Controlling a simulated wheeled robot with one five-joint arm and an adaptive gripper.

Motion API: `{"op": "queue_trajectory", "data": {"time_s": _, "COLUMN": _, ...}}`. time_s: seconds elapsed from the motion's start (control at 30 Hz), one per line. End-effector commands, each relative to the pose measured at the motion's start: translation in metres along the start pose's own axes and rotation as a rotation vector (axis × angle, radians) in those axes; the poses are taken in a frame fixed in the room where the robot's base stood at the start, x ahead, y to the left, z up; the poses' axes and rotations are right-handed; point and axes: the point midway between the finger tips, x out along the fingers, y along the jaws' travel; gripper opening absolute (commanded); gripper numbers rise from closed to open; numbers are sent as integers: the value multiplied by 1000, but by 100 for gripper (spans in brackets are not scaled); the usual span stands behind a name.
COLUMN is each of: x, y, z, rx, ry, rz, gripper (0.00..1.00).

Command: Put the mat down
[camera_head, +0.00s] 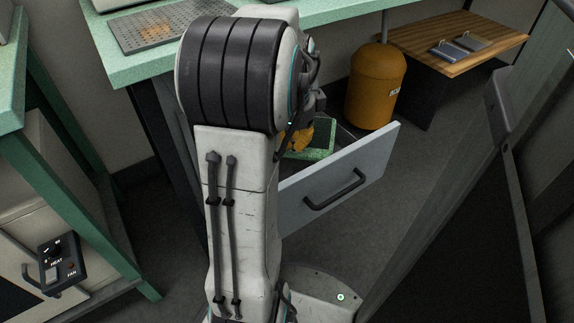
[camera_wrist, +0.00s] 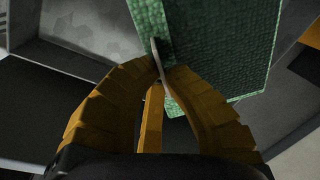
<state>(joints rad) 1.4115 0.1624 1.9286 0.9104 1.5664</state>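The green mat (camera_head: 309,153) shows in the head view by the open drawer, partly hidden behind my arm and the drawer front. In the wrist view the mat (camera_wrist: 222,55) fills the upper middle, with a woven-looking surface. My gripper (camera_wrist: 162,62) has yellow ribbed fingers that come together on a thin pale piece at the mat's near edge. The gripper (camera_head: 298,137) is mostly hidden behind my arm in the head view. I cannot tell whether the mat touches the drawer floor.
The drawer's grey front (camera_head: 338,182) with a dark handle stands pulled out. An orange bin (camera_head: 375,88) is behind it. A wooden bench (camera_head: 462,38) with small flat items is at the back right. A green worktop (camera_head: 108,52) lies at upper left, and a dark panel at right.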

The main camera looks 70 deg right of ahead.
Motion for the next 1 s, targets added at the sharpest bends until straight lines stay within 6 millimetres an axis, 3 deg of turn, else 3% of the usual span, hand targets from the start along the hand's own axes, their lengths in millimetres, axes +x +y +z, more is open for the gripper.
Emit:
{"op": "queue_trajectory", "data": {"time_s": 0.13, "x": 25, "y": 4, "z": 0, "rx": 0, "ry": 0, "rz": 1, "gripper": 0}}
{"op": "queue_trajectory", "data": {"time_s": 0.43, "x": 44, "y": 6, "z": 0, "rx": 0, "ry": 0, "rz": 1, "gripper": 0}}
{"op": "queue_trajectory", "data": {"time_s": 0.7, "x": 79, "y": 12, "z": 0, "rx": 0, "ry": 0, "rz": 2, "gripper": 0}}
{"op": "queue_trajectory", "data": {"time_s": 1.0, "x": 82, "y": 11, "z": 0, "rx": 0, "ry": 0, "rz": -1, "gripper": 0}}
